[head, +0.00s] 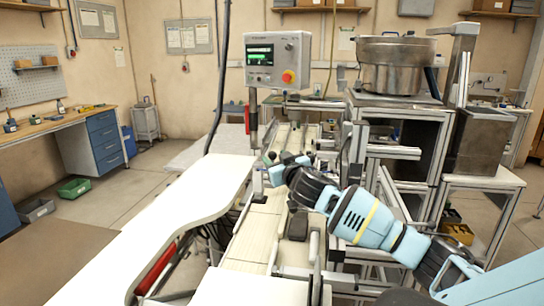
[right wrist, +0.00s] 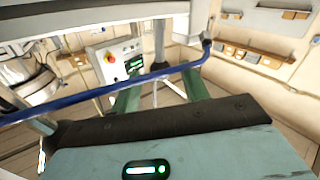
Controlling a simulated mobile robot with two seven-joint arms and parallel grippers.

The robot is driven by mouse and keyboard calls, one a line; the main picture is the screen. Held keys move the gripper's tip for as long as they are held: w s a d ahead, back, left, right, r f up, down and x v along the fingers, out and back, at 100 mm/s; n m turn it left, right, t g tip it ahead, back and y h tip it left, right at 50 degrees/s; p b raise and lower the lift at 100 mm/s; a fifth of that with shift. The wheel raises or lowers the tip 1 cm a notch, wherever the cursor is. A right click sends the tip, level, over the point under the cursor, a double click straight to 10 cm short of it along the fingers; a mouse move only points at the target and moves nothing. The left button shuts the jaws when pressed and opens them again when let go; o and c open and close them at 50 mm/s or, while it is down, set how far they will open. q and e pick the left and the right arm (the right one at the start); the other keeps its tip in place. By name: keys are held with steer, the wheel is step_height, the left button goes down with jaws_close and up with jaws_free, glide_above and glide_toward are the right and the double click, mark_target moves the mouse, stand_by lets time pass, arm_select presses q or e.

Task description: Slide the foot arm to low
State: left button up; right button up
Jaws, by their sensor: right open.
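My right gripper (head: 274,168) is over the narrow conveyor line in the head view, its arm coming in from the right. In the right wrist view its two green fingers (right wrist: 160,92) stand apart, open, with nothing visibly held between them. A blue bent bar (right wrist: 110,93) crosses the right wrist view in front of the fingers; I cannot tell whether it touches them. I cannot make out for certain which part is the foot arm, nor its setting; my gripper and forearm cover part of the line. My left gripper is not in view.
A control box (head: 278,60) with a lit screen and red button stands behind the line. A white curved table (head: 150,220) lies along its left. A steel bowl feeder (head: 395,65) on a metal frame stands at the right, close to my arm. Open floor lies farther left.

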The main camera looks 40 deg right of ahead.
mark_target(274, 157)
steer(key=shift+x, duration=1.55)
steer(key=shift+w, duration=0.1)
jaws_close()
